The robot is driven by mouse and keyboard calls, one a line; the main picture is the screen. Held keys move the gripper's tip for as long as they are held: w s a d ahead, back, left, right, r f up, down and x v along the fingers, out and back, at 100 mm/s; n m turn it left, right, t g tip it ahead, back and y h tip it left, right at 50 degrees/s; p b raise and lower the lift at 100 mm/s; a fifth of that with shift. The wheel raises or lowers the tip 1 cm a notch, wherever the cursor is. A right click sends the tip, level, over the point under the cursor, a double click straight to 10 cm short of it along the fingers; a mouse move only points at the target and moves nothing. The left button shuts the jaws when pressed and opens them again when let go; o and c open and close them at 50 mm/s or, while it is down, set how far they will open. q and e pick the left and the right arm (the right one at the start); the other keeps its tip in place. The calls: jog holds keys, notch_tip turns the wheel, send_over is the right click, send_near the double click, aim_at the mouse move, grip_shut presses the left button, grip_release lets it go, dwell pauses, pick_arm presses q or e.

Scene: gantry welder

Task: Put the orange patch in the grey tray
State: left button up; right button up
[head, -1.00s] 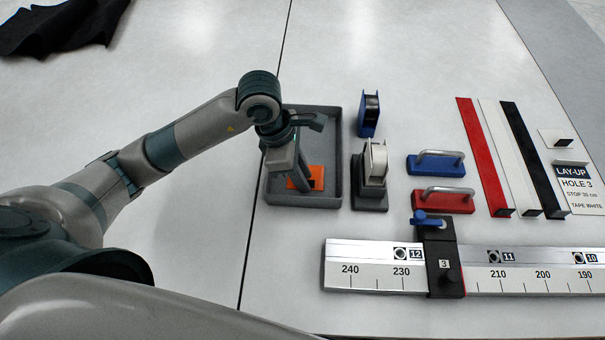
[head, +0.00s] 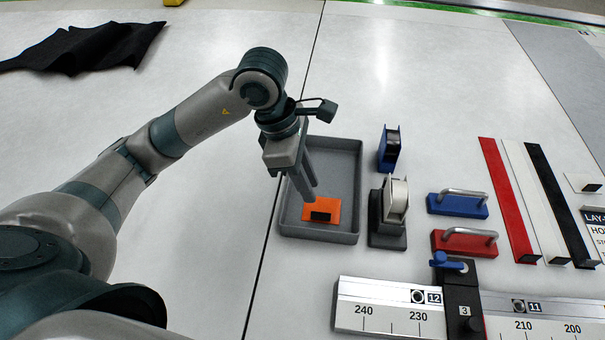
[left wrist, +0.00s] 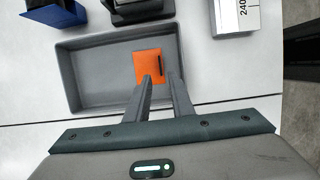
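The orange patch (head: 313,205) lies flat on the floor of the grey tray (head: 347,190), towards its near side, with a small black block on it. In the left wrist view the orange patch (left wrist: 147,64) is inside the right part of the grey tray (left wrist: 95,100). My left gripper (head: 309,194) points down over the tray. In the left wrist view the fingers of my left gripper (left wrist: 158,78) are apart with nothing between them, and their tips appear just above the patch's edge. My right gripper is not in view.
Blue (head: 457,206) and red (head: 463,243) handled blocks, coloured strips and a ruler rail (head: 390,312) lie further right. A black cloth (head: 85,48) lies at the back left.

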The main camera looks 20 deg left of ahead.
pick_arm(q)
jog(key=shift+b+v, duration=0.3)
jog(key=shift+v, duration=1.45)
